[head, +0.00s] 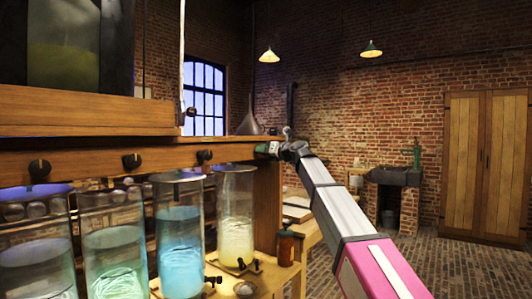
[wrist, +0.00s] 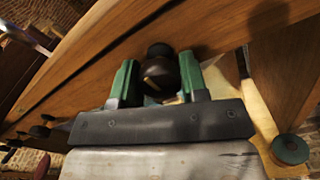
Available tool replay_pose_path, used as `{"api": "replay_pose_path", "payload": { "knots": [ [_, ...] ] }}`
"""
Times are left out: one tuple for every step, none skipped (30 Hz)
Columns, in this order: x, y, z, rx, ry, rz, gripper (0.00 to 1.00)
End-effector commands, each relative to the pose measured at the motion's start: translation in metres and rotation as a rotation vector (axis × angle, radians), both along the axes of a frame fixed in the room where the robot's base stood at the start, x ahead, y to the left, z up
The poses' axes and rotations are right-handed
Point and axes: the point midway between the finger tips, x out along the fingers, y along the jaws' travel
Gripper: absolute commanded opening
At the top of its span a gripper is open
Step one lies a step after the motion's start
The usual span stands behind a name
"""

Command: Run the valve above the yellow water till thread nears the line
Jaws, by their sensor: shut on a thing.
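The glass jar of pale yellow water (head: 237,232) stands at the right end of the row of jars, filled to a little over half its height. My gripper (head: 266,149) is at the wooden rail above and slightly right of this jar. In the wrist view my gripper's green fingers (wrist: 159,82) stand on both sides of a dark round valve knob (wrist: 160,70) and are shut on it. The knob is mostly hidden by my gripper in the head view. No thread or line on the yellow jar can be made out.
Jars of blue water (head: 180,250), green water (head: 115,265) and pale water (head: 37,270) stand to the left. Other black knobs (head: 204,155) sit along the rail. A brown bottle (head: 286,248) stands right of the yellow jar. The brick floor (head: 450,265) at right is clear.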

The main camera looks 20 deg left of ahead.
Motion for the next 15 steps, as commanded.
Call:
{"api": "replay_pose_path", "payload": {
  "knots": [
    [-0.0004, -0.0003, 0.0000, 0.000, 0.001, 0.000, 0.17],
    [-0.0004, -0.0003, 0.0000, 0.000, 0.001, 0.000, 0.17],
    [-0.0003, -0.0002, 0.0001, 0.001, 0.000, 0.000, 0.17],
    [-0.0002, -0.0003, 0.0001, 0.001, 0.000, 0.000, 0.47],
    [-0.0002, -0.0003, 0.0001, 0.001, 0.000, 0.000, 0.56],
    [-0.0002, -0.0003, 0.0001, 0.000, -0.001, 0.000, 0.69],
    [-0.0001, -0.0002, 0.0002, 0.000, -0.001, 0.000, 0.74],
    [-0.0001, -0.0002, 0.0002, 0.000, -0.001, 0.000, 0.74],
    [0.0000, -0.0002, 0.0002, 0.000, -0.002, 0.000, 0.74],
    [0.0000, -0.0002, 0.0003, 0.000, -0.002, 0.000, 0.74],
    [0.0001, -0.0001, 0.0003, 0.000, -0.002, 0.000, 0.74],
    [0.0001, -0.0001, 0.0003, 0.000, -0.002, 0.000, 0.74],
    [0.0001, 0.0000, 0.0003, 0.000, -0.002, 0.000, 0.74],
    [0.0001, -0.0002, 0.0004, 0.000, -0.002, 0.000, 0.74],
    [-0.0001, -0.0005, 0.0003, 0.000, -0.003, 0.000, 0.74]
  ]
}}
